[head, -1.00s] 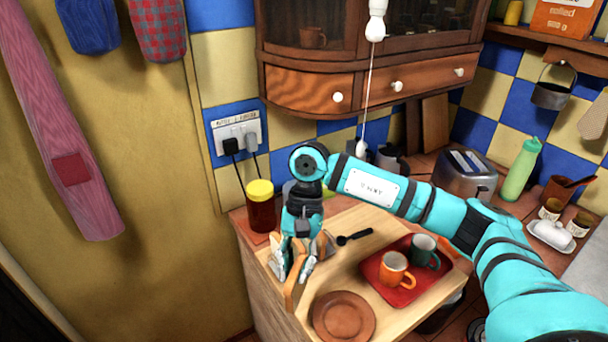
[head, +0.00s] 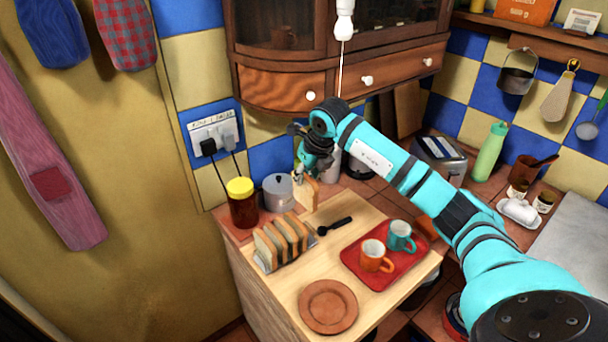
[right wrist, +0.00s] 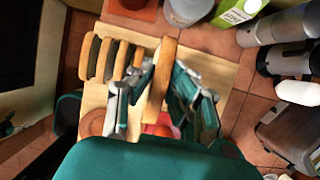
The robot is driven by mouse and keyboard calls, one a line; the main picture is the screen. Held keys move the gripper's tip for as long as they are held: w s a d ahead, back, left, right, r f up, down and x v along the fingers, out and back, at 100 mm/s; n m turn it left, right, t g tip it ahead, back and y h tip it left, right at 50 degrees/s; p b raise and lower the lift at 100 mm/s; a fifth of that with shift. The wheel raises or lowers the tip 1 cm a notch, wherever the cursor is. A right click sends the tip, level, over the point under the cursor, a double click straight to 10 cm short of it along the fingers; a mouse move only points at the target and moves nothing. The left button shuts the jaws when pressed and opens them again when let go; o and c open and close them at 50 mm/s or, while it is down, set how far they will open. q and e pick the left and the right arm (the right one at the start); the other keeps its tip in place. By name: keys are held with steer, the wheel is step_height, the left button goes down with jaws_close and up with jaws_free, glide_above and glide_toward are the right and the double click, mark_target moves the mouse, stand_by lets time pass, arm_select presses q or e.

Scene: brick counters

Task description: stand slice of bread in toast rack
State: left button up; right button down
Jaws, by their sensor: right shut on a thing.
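The toast rack (head: 262,266) stands at the left of the wooden board with several slices of bread (head: 283,238) upright in it. Those slices also show at the left in the right wrist view (right wrist: 104,60). My right gripper (head: 300,174) is behind the rack, near the board's back edge, shut on a slice of bread (head: 306,193). In the right wrist view the held slice (right wrist: 162,68) is upright between the fingers (right wrist: 160,88), to the right of the racked slices and apart from them. Its lower edge is hard to make out. My left gripper is out of view.
A jar with a yellow lid (head: 242,204) and a grey pot (head: 277,192) stand close behind the rack. A red tray (head: 352,262) with two mugs, a brown plate (head: 328,306) and a dark spoon (head: 334,226) lie on the board. A toaster (head: 440,160) stands further right.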

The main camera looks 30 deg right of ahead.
mark_target(315, 186)
steer(key=shift+a+f+b, duration=0.1)
steer(key=shift+f+b, duration=0.55)
steer(key=shift+f, duration=0.45)
steer(key=shift+f+b, duration=1.05)
steer(key=shift+f, duration=0.65)
steer(key=shift+f+b, duration=1.55)
steer(key=shift+f, duration=0.9)
steer(key=c, duration=1.2)
jaws_free()
steer(key=v, duration=1.2)
